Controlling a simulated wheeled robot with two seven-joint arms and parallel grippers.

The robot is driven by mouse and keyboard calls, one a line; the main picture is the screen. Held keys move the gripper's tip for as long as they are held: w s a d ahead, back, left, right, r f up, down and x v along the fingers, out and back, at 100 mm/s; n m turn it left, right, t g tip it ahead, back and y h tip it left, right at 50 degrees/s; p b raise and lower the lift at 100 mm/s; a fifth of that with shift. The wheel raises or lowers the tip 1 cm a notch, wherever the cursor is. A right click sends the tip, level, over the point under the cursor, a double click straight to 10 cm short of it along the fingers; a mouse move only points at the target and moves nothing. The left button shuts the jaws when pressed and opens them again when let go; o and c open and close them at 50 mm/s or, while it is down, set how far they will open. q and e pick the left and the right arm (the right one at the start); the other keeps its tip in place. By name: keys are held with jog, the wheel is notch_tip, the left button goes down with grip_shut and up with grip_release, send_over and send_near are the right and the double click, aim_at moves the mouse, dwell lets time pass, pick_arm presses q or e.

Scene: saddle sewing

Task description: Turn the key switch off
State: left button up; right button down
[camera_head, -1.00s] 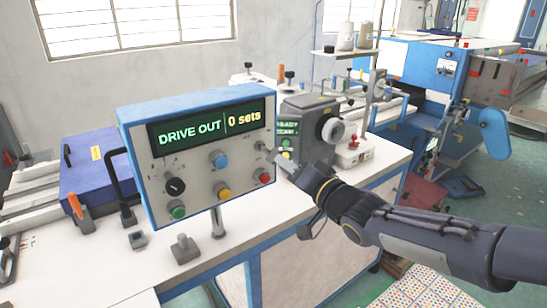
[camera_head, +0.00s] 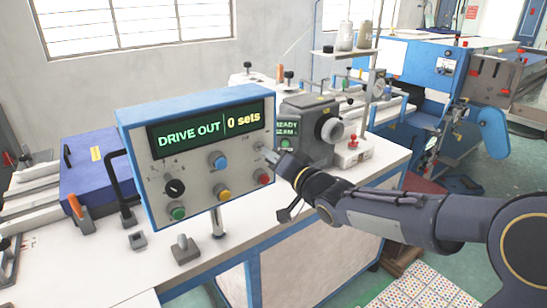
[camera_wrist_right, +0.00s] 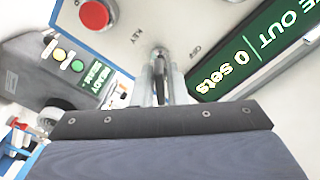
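The control panel (camera_head: 200,155) has a display reading "DRIVE OUT" and "0 sets". The key switch (camera_head: 258,147) is at the panel's right side, below the display and above a red button. It also shows in the right wrist view (camera_wrist_right: 160,52), with a dark part in front of it between my fingers. My right gripper (camera_head: 270,153) is at the key switch. In its wrist view the fingers (camera_wrist_right: 162,85) lie close on both sides of the dark part. Whether they press on it is unclear, and the key's exact angle is partly hidden. My left gripper is not in view.
The red button (camera_head: 262,177) is just below my right gripper. A grey machine (camera_head: 310,130) with a white knob stands close to the right. Blue, yellow and green buttons and a black selector (camera_head: 175,187) are on the panel.

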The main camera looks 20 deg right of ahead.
jog(key=shift+f+n+b, duration=0.15)
jog(key=shift+n+b, duration=0.55)
jog(key=shift+b, duration=0.1)
jog(key=shift+n+b, duration=1)
jog(key=shift+n, duration=0.2)
jog(key=n+b, duration=0.2)
jog(key=n, duration=0.2)
jog(key=shift+n, duration=0.3)
jog(key=n+b, duration=0.2)
jog(key=n, duration=0.2)
jog(key=n+b, duration=0.1)
jog(key=n, duration=0.4)
jog(key=shift+b, duration=0.4)
jog(key=shift+n, duration=0.4)
